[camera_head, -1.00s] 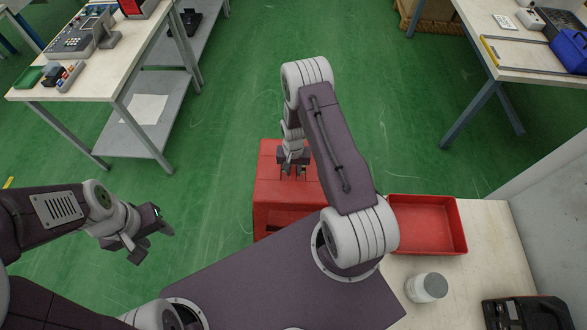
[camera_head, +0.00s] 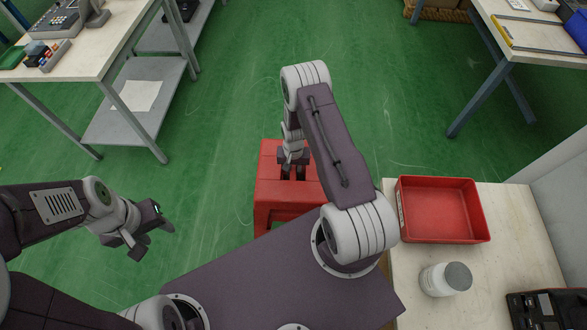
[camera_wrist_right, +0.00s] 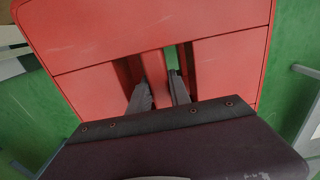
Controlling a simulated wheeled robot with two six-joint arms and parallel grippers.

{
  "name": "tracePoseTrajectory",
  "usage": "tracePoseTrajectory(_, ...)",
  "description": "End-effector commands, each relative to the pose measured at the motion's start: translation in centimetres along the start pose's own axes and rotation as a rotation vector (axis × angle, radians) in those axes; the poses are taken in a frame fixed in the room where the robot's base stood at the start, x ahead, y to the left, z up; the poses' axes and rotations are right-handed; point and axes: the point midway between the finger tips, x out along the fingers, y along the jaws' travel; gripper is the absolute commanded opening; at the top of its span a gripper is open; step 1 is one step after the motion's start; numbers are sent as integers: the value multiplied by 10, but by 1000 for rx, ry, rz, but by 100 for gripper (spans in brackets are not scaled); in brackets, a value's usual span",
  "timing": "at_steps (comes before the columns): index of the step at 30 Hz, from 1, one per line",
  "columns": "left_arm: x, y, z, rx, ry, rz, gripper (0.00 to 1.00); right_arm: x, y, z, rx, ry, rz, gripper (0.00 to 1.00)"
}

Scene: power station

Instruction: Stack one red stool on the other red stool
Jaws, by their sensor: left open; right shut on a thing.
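One red stool (camera_head: 268,183) is in the middle of the head view, with a leg showing at its near left corner. My right gripper (camera_head: 293,174) reaches down onto its seat. In the right wrist view the red seat (camera_wrist_right: 110,35) fills most of the picture. The fingers of my right gripper (camera_wrist_right: 160,88) go into two slots and are shut on the red bar between them. My own arm and body hide the stool's near right part. My left gripper (camera_head: 152,228) is open and empty at the left, apart from the stool. I cannot make out a second red stool.
A pale table at the right carries a red tray (camera_head: 445,212), a white jar (camera_head: 447,279) and a black device (camera_head: 545,308). A workbench (camera_head: 75,62) stands at the upper left, another table (camera_head: 525,32) at the upper right. Green floor (camera_head: 220,110) is clear between them.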

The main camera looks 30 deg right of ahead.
Motion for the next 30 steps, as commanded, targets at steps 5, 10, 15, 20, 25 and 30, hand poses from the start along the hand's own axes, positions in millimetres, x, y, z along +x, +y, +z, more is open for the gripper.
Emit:
tracePoseTrajectory(5,24,0,2,0,0,0,45,28,0,-1,0,1,0,0)
tracePoseTrajectory(10,40,-1,4,0,0,0,45,48,0,-1,0,2,-1,0)
tracePoseTrajectory(15,51,-1,5,0,0,0,45,62,0,-1,0,1,0,0)
tracePoseTrajectory(20,55,-1,6,0,0,0,45,67,0,-1,0,1,0,0)
tracePoseTrajectory(25,55,-1,6,0,0,0,45,67,0,-1,0,1,0,0)
tracePoseTrajectory(30,55,-1,6,0,0,0,45,67,0,-1,0,2,-1,29)
